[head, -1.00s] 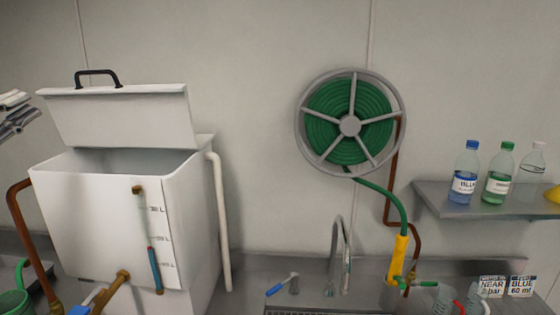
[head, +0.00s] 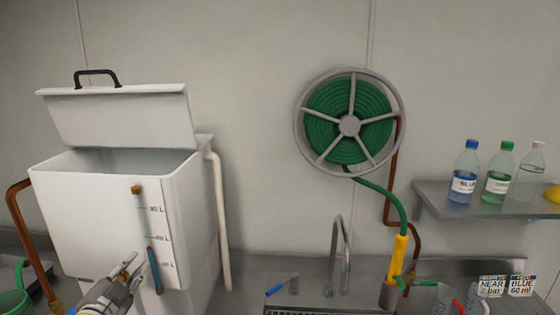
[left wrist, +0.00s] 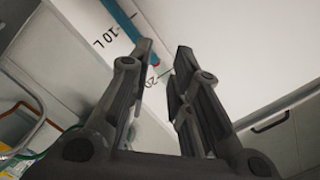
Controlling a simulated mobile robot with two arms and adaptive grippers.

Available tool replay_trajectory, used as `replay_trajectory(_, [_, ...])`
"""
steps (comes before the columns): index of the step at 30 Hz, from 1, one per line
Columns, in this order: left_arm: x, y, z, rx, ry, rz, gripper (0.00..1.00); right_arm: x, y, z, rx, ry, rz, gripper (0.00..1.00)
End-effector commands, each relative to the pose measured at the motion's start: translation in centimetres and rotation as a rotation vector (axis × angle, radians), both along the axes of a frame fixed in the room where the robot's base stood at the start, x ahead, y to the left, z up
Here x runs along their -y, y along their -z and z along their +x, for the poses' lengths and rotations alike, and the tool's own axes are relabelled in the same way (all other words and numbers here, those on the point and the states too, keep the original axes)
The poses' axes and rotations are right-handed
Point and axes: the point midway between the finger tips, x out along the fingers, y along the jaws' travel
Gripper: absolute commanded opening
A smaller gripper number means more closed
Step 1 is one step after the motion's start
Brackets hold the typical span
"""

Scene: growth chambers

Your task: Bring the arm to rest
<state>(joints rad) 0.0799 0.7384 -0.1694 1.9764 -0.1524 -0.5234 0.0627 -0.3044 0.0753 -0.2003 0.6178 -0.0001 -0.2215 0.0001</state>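My left gripper (head: 127,266) is at the lower left of the head view, in front of the lower front of the white tank (head: 85,215). In the left wrist view its two fingers (left wrist: 163,62) stand apart with nothing between them, so it is open and empty. The tank's marked front and its blue level tube (left wrist: 122,18) show beyond the fingertips. In the head view the level tube (head: 153,270) is just right of the fingers; I cannot tell whether they touch. My right gripper is not in view.
The tank's lid (head: 120,115) stands open. A hose reel (head: 349,125) hangs on the wall above the sink tap (head: 340,255). A shelf (head: 440,200) at right holds bottles. A copper pipe (head: 28,240) runs left of the tank. The wall between tank and reel is clear.

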Motion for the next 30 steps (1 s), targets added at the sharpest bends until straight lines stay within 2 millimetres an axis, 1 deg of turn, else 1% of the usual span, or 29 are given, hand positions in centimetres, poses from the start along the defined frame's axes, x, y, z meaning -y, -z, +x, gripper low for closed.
replay_trajectory(1, [1.5,3.5,-2.0,-0.088,-0.03,-0.069,0.19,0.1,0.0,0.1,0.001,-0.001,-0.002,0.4])
replay_trajectory(2, [2.1,5.3,-3.2,-0.142,-0.052,-0.104,0.19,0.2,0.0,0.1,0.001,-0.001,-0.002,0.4])
replay_trajectory(3, [3.0,7.6,-4.9,-0.214,-0.081,-0.146,0.19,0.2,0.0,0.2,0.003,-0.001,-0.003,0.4])
replay_trajectory(5, [4.3,10.9,-7.9,-0.327,-0.125,-0.211,0.19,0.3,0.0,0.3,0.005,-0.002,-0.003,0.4])
replay_trajectory(6, [5.1,12.9,-10.0,-0.402,-0.155,-0.253,0.19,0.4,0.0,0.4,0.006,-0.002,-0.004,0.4])
replay_trajectory(8, [6.4,15.5,-13.3,-0.514,-0.195,-0.308,0.19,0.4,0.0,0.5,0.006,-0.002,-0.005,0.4])
replay_trajectory(9, [7.2,16.9,-15.5,-0.584,-0.221,-0.341,0.19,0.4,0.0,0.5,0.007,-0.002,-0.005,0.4])
replay_trajectory(11, [8.3,18.5,-18.6,-0.68,-0.255,-0.382,0.19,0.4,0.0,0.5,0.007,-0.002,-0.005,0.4])
replay_trajectory(12, [8.9,19.4,-20.4,-0.738,-0.275,-0.407,0.19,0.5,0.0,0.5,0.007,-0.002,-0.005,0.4])
replay_trajectory(14, [9.8,20.4,-23.0,-0.816,-0.302,-0.439,0.19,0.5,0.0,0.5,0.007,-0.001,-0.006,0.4])
replay_trajectory(15, [10.3,20.9,-24.7,-0.864,-0.317,-0.459,0.19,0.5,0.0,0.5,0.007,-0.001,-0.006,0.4])
replay_trajectory(17, [11.0,21.5,-27.0,-0.932,-0.339,-0.486,0.19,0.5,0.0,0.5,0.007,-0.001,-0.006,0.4])
replay_trajectory(18, [11.5,21.8,-28.5,-0.976,-0.353,-0.501,0.19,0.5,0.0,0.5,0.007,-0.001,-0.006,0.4])
replay_trajectory(21, [12.7,22.3,-31.9,-1.078,-0.383,-0.54,0.19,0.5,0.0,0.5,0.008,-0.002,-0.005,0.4])
replay_trajectory(24, [13.7,22.7,-35.1,-1.172,-0.411,-0.572,0.19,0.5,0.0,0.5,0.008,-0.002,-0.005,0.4])
replay_trajectory(25, [13.5,24.0,-34.5,-1.166,-0.41,-0.563,0.19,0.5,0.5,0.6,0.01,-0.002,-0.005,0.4])
replay_trajectory(29, [13.6,27.5,-33.7,-1.174,-0.412,-0.558,0.19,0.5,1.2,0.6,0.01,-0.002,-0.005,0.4])
replay_trajectory(30, [13.6,28.6,-33.5,-1.178,-0.412,-0.556,0.19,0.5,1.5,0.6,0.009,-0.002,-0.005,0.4])
